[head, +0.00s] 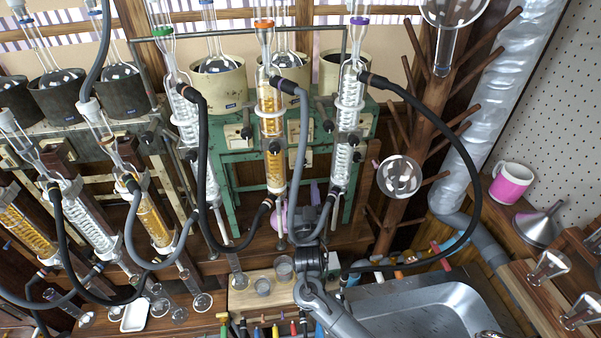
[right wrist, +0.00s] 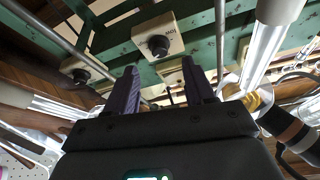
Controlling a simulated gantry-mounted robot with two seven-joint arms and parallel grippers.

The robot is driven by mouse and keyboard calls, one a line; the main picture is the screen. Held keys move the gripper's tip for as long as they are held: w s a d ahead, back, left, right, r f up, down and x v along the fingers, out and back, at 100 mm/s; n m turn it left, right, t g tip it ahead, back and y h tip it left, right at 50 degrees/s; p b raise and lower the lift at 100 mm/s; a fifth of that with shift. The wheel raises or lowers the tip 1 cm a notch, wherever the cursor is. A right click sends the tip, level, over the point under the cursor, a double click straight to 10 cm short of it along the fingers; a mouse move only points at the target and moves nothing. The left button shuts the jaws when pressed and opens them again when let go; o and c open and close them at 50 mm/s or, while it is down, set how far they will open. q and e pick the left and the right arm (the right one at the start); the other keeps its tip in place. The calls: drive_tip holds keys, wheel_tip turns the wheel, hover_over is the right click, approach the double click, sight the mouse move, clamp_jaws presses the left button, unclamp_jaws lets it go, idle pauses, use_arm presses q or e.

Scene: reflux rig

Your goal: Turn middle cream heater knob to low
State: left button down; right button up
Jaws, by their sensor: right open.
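The middle cream heater (head: 285,82) stands on the green frame, partly hidden by glassware. Below it is a cream control plate (head: 293,131) with a dark knob, partly covered by tubing and a condenser. My right gripper (head: 308,190) is below the plates, its arm coming up from the bottom. In the right wrist view its purple fingers (right wrist: 162,84) are apart with nothing held between them. A dark knob (right wrist: 158,45) on a cream plate shows beyond the fingers, with another knob (right wrist: 80,76) at left. I cannot tell which belongs to the middle heater. My left gripper is not in view.
Grey hoses (head: 299,160) and glass condensers (head: 348,120) hang close around my right gripper. The green frame (head: 225,165) has bars near the knobs. A steel sink (head: 430,300) lies at lower right. Beakers (head: 284,268) stand on a wooden board.

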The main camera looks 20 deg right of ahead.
sight(302, 167)
drive_tip(key=x, duration=0.4)
drive_tip(key=shift+w+r, duration=0.1)
drive_tip(key=shift+w, duration=0.15)
drive_tip(key=shift+w+d+r, duration=0.15)
drive_tip(key=shift+w, duration=0.25)
